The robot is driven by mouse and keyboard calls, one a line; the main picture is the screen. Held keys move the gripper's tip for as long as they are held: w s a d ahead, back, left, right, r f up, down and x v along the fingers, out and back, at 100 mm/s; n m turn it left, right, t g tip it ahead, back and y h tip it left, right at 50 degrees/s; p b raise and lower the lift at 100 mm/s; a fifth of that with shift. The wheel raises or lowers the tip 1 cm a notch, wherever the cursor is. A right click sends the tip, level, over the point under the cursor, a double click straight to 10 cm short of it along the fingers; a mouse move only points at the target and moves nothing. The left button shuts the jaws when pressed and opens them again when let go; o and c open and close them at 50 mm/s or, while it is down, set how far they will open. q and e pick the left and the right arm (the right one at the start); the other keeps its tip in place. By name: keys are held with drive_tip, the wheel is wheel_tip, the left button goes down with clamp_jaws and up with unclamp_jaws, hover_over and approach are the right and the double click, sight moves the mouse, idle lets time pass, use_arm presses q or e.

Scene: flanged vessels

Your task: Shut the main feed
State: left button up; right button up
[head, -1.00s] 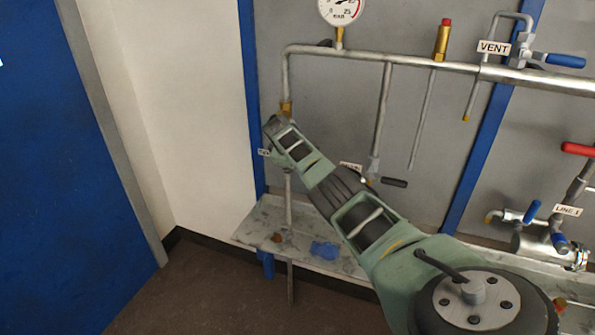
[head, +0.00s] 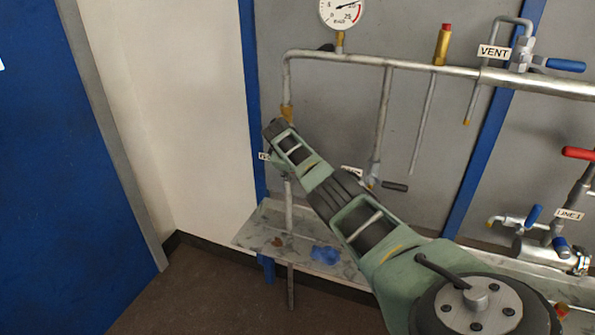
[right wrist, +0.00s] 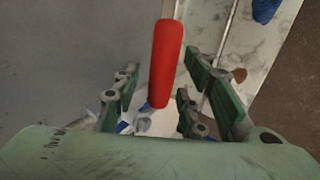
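A red lever handle (right wrist: 166,62) stands between the fingers of my right gripper (right wrist: 160,92) in the right wrist view. The fingers are apart on either side of it, and I see gaps at both sides. In the head view my right gripper (head: 278,130) reaches in from the lower right to the vertical pipe (head: 288,205) at the far left, below a brass fitting (head: 287,112). It hides the valve and red handle there. A white label (head: 264,156) beside it is partly covered and I cannot read it fully. My left gripper is not in view.
A pressure gauge (head: 341,12) and VENT valve with a blue handle (head: 565,65) sit along the upper pipe (head: 430,68). Another red handle (head: 578,153) is at LINE 1 on the right. A marbled tray (head: 262,226) lies below. The floor at left is clear.

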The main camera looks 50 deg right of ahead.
drive_tip(key=v, duration=1.2)
